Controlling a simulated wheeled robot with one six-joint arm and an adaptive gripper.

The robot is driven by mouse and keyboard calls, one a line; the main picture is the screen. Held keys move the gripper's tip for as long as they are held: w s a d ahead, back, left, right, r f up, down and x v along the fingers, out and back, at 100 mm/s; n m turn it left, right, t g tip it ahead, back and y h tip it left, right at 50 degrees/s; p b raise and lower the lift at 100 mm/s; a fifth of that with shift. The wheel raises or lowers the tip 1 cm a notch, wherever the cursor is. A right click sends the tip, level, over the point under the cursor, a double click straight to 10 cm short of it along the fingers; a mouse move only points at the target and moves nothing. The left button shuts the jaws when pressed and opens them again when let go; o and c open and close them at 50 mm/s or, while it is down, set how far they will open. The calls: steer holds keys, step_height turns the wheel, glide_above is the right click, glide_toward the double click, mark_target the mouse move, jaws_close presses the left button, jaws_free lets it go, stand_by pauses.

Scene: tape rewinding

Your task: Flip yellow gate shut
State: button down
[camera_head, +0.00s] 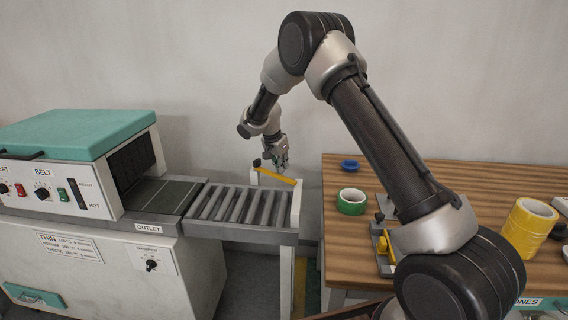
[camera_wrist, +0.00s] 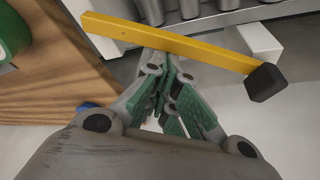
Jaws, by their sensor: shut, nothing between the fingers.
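The yellow gate (camera_head: 274,176) is a flat bar with a dark knob at one end, at the outlet end of the roller conveyor. In the wrist view the yellow gate (camera_wrist: 165,40) runs across the upper middle, its black knob (camera_wrist: 265,82) at the right. My gripper (camera_head: 282,167) is beside the gate in the head view. In the wrist view my gripper (camera_wrist: 168,70) is shut and empty, with its green-padded fingertips at the bar's near edge. I cannot tell whether they touch it.
The roller conveyor (camera_head: 238,206) leads from a machine with a teal lid (camera_head: 75,133). A wooden table (camera_head: 335,222) stands at the right with a green tape roll (camera_head: 351,201), a blue ring (camera_head: 349,164) and yellow rolls (camera_head: 528,226). A gap separates conveyor and table.

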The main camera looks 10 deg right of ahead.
steer(key=s+a+m+g, duration=0.2)
steer(key=s+a+m, duration=0.2)
steer(key=a+m, duration=0.4)
steer(key=shift+s+a+m+g+h, duration=0.2)
steer(key=shift+a+m+g+h, duration=0.15)
steer(key=shift+a, duration=1.15)
steer(key=shift+a, duration=0.15)
